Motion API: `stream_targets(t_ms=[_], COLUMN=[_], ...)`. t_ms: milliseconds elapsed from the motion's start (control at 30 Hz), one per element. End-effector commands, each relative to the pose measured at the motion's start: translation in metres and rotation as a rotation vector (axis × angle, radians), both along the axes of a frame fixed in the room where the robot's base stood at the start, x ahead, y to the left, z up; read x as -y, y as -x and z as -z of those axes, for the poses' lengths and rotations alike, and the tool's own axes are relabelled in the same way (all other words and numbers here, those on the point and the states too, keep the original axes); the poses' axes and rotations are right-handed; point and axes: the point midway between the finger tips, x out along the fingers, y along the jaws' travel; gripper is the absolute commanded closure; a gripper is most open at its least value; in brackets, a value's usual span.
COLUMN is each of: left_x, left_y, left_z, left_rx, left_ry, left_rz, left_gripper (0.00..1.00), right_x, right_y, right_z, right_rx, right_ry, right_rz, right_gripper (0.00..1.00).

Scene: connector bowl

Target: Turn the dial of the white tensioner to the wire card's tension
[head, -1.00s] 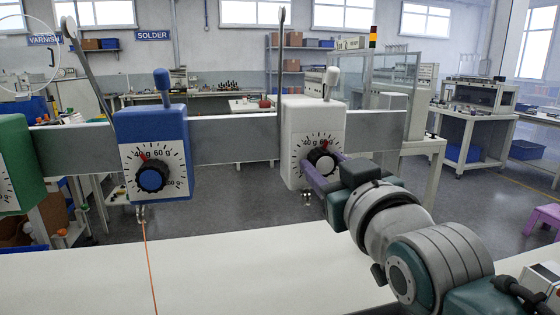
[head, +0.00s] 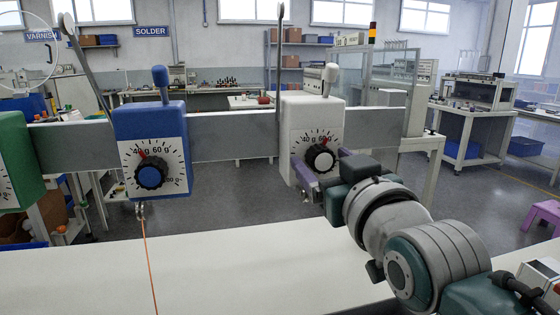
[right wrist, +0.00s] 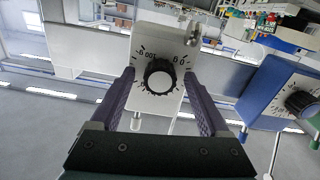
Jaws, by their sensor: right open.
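The white tensioner (head: 298,115) hangs on the grey rail right of the blue one. Its dial (head: 320,158) is a black knob with a pale face, on a scale with 40 g and 60 g marks near the top. A red pointer shows at the dial's upper edge. My right gripper (head: 318,162) is open, with its purple fingers around the dial. In the right wrist view the dial (right wrist: 159,77) lies between the two fingertips, with a gap on each side. I cannot make out a wire card. My left gripper is out of view.
A blue tensioner (head: 150,125) with an orange wire (head: 149,265) below it hangs to the left, and a green one (head: 18,165) stands at the left edge. The grey rail (head: 235,136) joins them. The white tabletop (head: 230,265) below is clear.

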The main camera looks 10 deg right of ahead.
Motion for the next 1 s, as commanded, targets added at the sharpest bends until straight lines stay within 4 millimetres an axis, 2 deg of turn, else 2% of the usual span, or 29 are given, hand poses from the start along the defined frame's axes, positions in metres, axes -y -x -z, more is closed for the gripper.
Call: stream_targets(t_ms=[267, 367, 700, 833, 1000], left_x=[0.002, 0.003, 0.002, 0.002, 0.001], left_y=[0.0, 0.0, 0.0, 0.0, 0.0], left_z=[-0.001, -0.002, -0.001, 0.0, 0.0], left_rx=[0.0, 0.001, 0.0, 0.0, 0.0], left_ry=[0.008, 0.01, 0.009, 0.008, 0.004], left_rz=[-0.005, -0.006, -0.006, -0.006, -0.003], left_gripper=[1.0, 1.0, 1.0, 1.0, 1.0], right_x=[0.0, 0.001, 0.003, 0.003, 0.003], right_y=[0.005, 0.018, 0.079, 0.093, 0.1], right_z=[0.001, 0.001, 0.001, 0.001, 0.0], right_rx=[-0.002, -0.002, -0.002, -0.002, -0.001], right_ry=[0.001, 0.001, 0.0, 0.0, 0.0], right_rz=[0.0, 0.0, 0.0, -0.001, -0.001], right_gripper=[0.21, 0.21, 0.21, 0.21, 0.21])
